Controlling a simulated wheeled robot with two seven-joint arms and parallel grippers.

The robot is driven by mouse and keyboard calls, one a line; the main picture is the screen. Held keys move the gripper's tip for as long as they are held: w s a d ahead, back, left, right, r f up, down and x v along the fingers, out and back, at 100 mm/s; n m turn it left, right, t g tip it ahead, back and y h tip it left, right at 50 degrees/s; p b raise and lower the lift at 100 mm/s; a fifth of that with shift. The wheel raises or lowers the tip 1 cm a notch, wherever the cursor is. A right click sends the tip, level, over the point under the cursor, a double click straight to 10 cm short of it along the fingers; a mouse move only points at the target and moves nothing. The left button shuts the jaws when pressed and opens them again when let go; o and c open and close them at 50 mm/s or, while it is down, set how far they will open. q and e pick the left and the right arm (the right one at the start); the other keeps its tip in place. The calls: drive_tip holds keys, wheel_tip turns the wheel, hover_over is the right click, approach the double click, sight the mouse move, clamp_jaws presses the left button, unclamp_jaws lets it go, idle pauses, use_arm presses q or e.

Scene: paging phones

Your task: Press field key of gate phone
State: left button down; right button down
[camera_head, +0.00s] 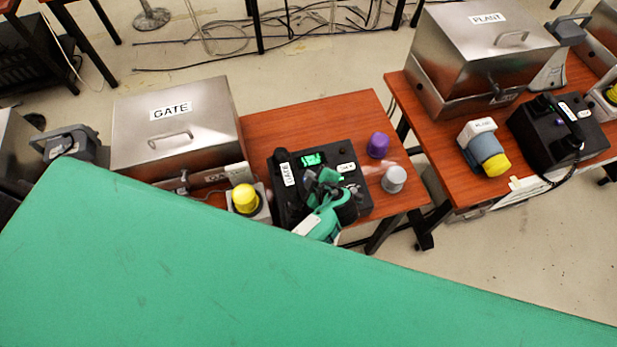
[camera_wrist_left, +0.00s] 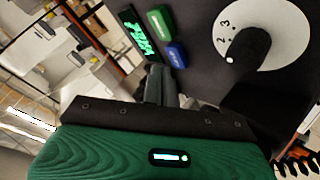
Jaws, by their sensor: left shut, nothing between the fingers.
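The gate phone (camera_head: 373,190) is a black box on the left wooden table, with a handset (camera_head: 281,185) along its left side and a lit green display (camera_head: 312,159). My left gripper (camera_head: 326,178) is over its face, shut and empty, hiding part of the panel. In the left wrist view, the fingertips (camera_wrist_left: 157,72) are beside a blue key (camera_wrist_left: 177,55), with a green key (camera_wrist_left: 160,24) beyond it. I cannot read the key labels or tell whether the fingertips touch the panel. A dark knob on a white numbered dial (camera_wrist_left: 285,25) is at the right. My right gripper is not in view.
A metal box labelled GATE (camera_head: 195,125) and a yellow-topped beacon (camera_head: 246,198) stand left of the phone. A purple knob (camera_head: 378,145) and a grey knob (camera_head: 394,179) stand right. Another table (camera_head: 440,130) holds the PLANT box (camera_head: 480,60) and a black phone (camera_head: 552,140).

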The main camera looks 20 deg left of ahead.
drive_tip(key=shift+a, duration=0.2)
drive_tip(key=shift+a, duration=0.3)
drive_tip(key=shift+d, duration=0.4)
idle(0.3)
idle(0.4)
use_arm(q)
drive_tip(key=shift+w+f+b, duration=0.1)
drive_tip(key=shift+f+b, duration=0.3)
drive_tip(key=shift+b, duration=0.35)
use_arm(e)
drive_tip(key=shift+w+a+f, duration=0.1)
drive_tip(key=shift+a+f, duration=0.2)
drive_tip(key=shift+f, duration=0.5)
use_arm(q)
drive_tip(key=shift+f+b, duration=0.25)
drive_tip(key=shift+b, duration=0.05)
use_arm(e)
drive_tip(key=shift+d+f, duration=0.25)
